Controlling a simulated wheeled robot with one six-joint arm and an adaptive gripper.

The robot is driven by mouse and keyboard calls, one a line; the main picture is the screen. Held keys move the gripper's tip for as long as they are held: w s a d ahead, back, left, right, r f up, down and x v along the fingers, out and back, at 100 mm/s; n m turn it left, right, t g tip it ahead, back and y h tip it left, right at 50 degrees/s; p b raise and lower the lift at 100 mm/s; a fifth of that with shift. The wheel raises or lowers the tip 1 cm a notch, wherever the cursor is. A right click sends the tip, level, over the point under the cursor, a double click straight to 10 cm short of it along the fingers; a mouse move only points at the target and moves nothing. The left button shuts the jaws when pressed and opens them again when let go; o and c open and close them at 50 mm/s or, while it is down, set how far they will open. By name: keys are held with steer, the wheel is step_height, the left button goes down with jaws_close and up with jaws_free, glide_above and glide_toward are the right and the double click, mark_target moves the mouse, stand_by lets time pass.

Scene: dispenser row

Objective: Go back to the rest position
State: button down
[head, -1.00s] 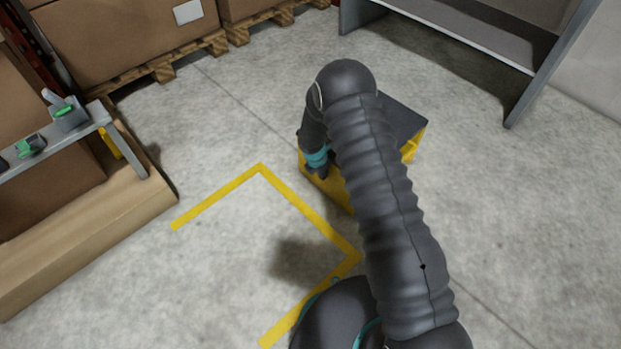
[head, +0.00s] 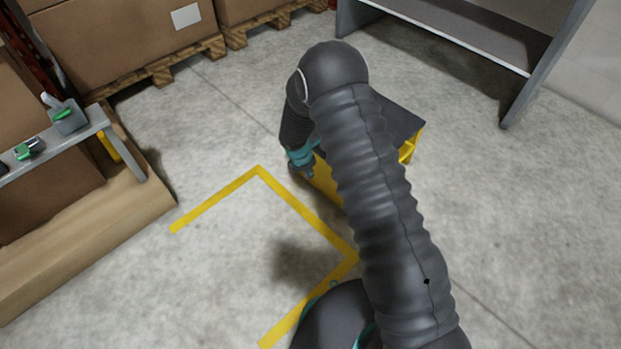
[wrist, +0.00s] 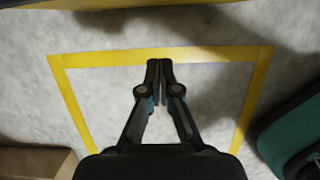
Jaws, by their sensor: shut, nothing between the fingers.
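My gripper (wrist: 160,68) shows in the wrist view with its two fingertips together and nothing between them. Below it is bare grey floor inside a yellow taped outline (wrist: 160,55). In the head view my arm reaches up and bends over at the top, and the wrist end hangs down on the left side. My gripper's fingers are small and hard to make out there. A yellow container with a dark top (head: 400,120) stands behind my arm and is partly hidden by it.
A rail with dispensers (head: 70,115) stands at the left above a wooden base (head: 80,230). Boxes on pallets (head: 120,40) and a grey shelf (head: 460,45) stand at the back. The taped floor area (head: 258,170) is clear.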

steer(key=shift+v, duration=1.45)
steer(key=s+d+r+m+g+h, duration=0.15)
steer(key=s+d+m, duration=0.25)
steer(key=s+m, duration=0.45)
steer(key=s+d+r+m+t+y+p, duration=0.1)
steer(key=s+d+r+m, duration=0.4)
steer(key=r, duration=0.9)
steer(key=s+d+r+m+t+y, duration=0.1)
steer(key=s+d+r+m+t, duration=0.1)
steer(key=s+d+r+m, duration=0.4)
steer(key=s+d+r+m+t+y+p, duration=0.1)
steer(key=s+d+r+m, duration=0.5)
steer(key=s+r, duration=0.6)
step_height(320, 180, up, 10)
steer(key=shift+s+r+m+t+p, duration=0.2)
steer(key=shift+m+t+p, duration=0.25)
steer(key=shift+m, duration=0.5)
